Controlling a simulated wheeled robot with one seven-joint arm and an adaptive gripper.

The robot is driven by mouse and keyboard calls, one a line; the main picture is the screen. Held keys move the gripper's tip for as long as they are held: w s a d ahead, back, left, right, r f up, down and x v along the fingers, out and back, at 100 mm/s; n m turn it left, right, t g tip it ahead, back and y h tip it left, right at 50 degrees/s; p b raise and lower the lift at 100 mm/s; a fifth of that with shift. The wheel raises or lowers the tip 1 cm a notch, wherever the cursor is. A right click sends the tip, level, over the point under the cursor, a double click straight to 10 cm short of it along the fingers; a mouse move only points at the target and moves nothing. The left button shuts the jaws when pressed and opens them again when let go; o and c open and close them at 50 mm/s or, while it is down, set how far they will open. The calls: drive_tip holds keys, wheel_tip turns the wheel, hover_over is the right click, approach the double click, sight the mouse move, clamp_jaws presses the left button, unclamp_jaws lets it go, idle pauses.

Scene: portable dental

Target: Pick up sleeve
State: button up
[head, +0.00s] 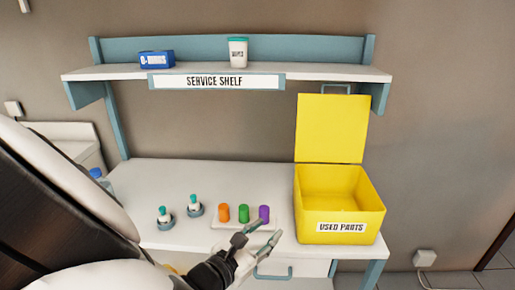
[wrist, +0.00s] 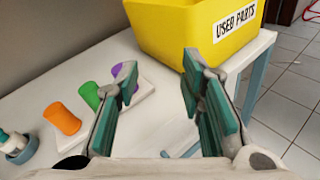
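Three short coloured cylinders, which look like sleeves, stand in a row on a white tray (head: 215,225). They are an orange sleeve (head: 224,212), a green sleeve (head: 243,213) and a purple sleeve (head: 264,213). My gripper (head: 257,240) is in front of the tray, with its fingers apart and nothing between them. In the wrist view the orange sleeve (wrist: 62,118) and green sleeve (wrist: 90,95) show left of the fingers. The purple sleeve (wrist: 125,71) is partly hidden behind the left finger.
A yellow open-lidded bin (head: 340,205) marked USED PARTS stands right of the tray. Two teal-topped parts in round holders (head: 166,222) (head: 195,210) stand to the left. A shelf (head: 190,72) with a blue box (head: 156,58) and a white tub (head: 238,53) is above.

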sight(242, 213)
drive_tip(key=a+f+n+t+y+b, duration=0.2)
drive_tip(key=a+f+n+t+y, duration=0.25)
drive_tip(key=a+n, duration=0.35)
drive_tip(key=shift+m, duration=0.6)
drive_tip(key=b+x, duration=0.1)
drive_tip(key=x, duration=0.1)
drive_tip(key=a+b+x, duration=0.1)
drive_tip(key=x, duration=0.2)
drive_tip(key=f+b+x, duration=0.1)
drive_tip(key=x, duration=0.1)
drive_tip(key=shift+w+b, duration=0.35)
drive_tip(key=shift+w, duration=0.1)
drive_tip(key=shift+b+x, duration=1.95)
drive_tip(key=shift+x, duration=1.15)
drive_tip(key=shift+r, duration=0.15)
drive_tip(key=c, duration=0.5)
